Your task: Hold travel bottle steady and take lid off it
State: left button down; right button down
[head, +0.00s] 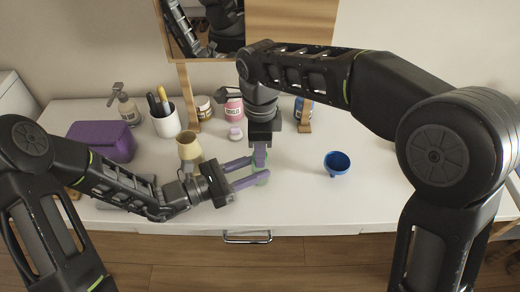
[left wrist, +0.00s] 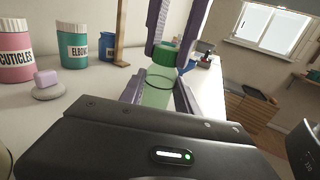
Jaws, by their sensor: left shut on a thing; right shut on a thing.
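The travel bottle (left wrist: 156,90) is translucent pale green and stands upright. Its green lid (left wrist: 165,53) is at the top of it; I cannot tell whether a gap separates lid and neck. In the head view the bottle (head: 263,179) is mostly hidden by my grippers. My left gripper (head: 257,170) reaches in from the left and is shut on the bottle's body, with purple fingers on either side of it. My right gripper (head: 260,158) points down from above and is shut on the lid; its fingers also show in the left wrist view (left wrist: 173,48).
A blue funnel-like cup (head: 337,163) stands to the right, with clear white counter around it. A beige cup (head: 188,148) is close to my left gripper. A purple box (head: 100,141), white pen cup (head: 165,122), pink jar (head: 234,108) and pump bottle (head: 128,108) stand behind.

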jog(key=n, duration=0.6)
jog(key=shift+n, duration=0.3)
jog(key=n, duration=0.5)
jog(key=shift+n, duration=0.3)
jog(key=n, duration=1)
jog(key=shift+n, duration=0.3)
jog(key=n, duration=0.5)
jog(key=shift+n, duration=0.3)
jog(key=n, duration=0.5)
jog(key=shift+r, duration=0.1)
jog(key=n, duration=0.5)
jog(key=shift+n, duration=0.3)
jog(key=n, duration=0.4)
